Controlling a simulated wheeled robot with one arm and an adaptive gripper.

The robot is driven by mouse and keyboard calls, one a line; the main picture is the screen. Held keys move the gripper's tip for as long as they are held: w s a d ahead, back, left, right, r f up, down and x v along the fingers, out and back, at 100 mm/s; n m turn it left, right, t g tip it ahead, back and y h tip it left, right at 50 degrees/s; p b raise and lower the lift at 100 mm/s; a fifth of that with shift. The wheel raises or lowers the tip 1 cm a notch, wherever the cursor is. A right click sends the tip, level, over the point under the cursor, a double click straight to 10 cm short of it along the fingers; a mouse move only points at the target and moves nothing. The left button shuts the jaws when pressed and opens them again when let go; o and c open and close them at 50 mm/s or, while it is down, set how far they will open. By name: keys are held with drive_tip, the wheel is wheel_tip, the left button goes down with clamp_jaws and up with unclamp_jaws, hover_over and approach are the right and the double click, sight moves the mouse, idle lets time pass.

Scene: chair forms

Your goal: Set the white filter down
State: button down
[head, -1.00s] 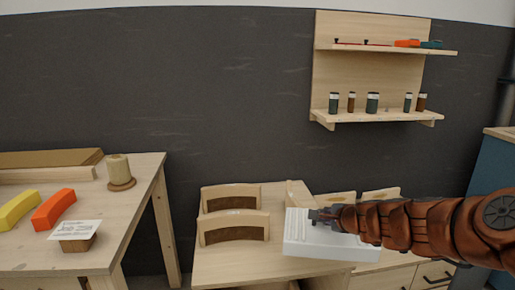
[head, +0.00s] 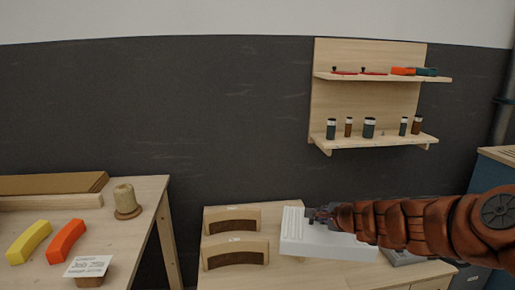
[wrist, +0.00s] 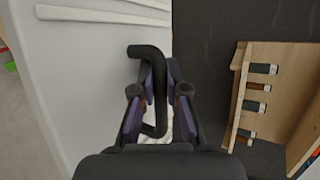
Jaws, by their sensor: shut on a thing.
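The white filter (head: 330,246) is a white box with a ribbed part at its left end. In the head view it is over the right part of the low wooden table (head: 262,283), and I cannot tell whether it touches the top. My gripper (head: 318,217) is shut on the filter near its upper edge. In the wrist view the filter's white face (wrist: 85,80) fills the left side, and my fingers (wrist: 158,95) close around a black bent handle (wrist: 150,52). The filter's underside is hidden.
Two curved wooden chair forms (head: 235,253) stand left of the filter. A grey flat item (head: 400,256) lies to the right, partly behind my arm. A workbench (head: 135,235) with yellow and orange blocks is at left. A wall shelf (head: 375,140) holds several small jars.

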wheel_tip(320, 180, up, 14)
drive_tip(key=p, duration=1.3)
drive_tip(key=shift+r, duration=0.15)
